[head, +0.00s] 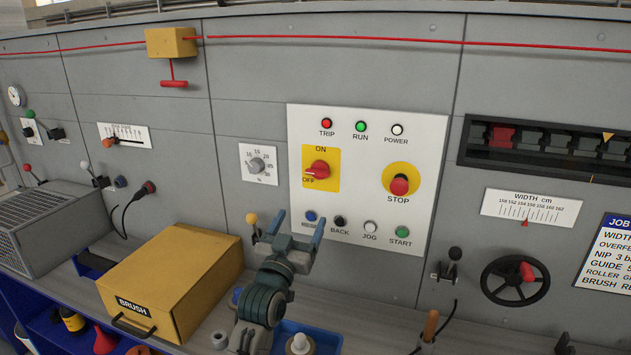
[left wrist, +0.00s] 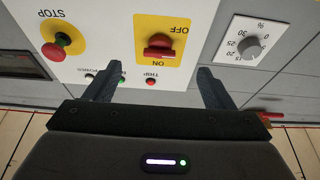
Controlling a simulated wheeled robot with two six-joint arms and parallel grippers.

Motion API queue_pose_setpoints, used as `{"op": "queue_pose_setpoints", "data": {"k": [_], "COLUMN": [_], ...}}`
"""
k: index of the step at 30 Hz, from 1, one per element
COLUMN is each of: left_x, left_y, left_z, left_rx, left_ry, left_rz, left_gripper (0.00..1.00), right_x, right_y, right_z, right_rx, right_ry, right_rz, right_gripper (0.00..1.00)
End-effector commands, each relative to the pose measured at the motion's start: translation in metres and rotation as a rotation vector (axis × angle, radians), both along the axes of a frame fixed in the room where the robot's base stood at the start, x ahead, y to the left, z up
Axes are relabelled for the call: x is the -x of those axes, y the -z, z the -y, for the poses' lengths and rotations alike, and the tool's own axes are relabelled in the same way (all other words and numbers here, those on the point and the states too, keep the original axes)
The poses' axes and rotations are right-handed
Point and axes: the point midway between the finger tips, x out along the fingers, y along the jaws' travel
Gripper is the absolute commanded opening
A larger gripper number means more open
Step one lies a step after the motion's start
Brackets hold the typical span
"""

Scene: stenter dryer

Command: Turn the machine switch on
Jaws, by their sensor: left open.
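The machine switch is a red rotary knob (head: 318,169) on a yellow plate (head: 333,153) marked ON at the top and OFF at the lower left. Its handle lies roughly level, its end towards OFF. It sits on a white control panel (head: 370,125). My left gripper (head: 301,222) is open and empty, below the knob and apart from it, with its fingers pointing up towards the panel. In the left wrist view the panel is upside down, and the knob (left wrist: 158,48) shows beyond and between the open fingers (left wrist: 156,75). My right gripper is not in view.
A red STOP button (head: 399,185) is right of the switch. Several push buttons, including green START (head: 402,232), line the panel's bottom. A grey dial (head: 257,165) is to the left. A yellow BRUSH box (head: 175,280) stands on the shelf left of my arm.

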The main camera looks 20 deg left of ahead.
Motion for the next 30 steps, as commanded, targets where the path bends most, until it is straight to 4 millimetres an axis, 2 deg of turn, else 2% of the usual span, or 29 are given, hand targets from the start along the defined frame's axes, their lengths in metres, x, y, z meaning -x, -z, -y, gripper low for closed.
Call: {"op": "queue_pose_setpoints", "data": {"k": [3,8,17,24,30], "left_x": [-0.007,-0.021,-0.073,-0.101,-0.106], "left_y": [-0.019,-0.03,-0.052,-0.06,-0.061], "left_z": [0.001,0.001,0.003,0.004,0.004], "left_rx": [0.007,0.007,0.008,0.008,0.007], "left_ry": [-0.002,-0.003,-0.003,-0.003,-0.003], "left_rz": [0.059,0.069,0.066,0.064,0.064], "left_gripper": [0.76,0.76,0.76,0.76,0.76], "right_x": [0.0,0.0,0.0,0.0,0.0], "right_y": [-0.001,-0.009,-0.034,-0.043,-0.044], "right_z": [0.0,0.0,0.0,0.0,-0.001], "right_rx": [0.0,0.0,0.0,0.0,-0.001], "right_ry": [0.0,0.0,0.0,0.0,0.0], "right_rz": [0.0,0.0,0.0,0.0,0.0], "right_gripper": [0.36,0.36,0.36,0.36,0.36]}}
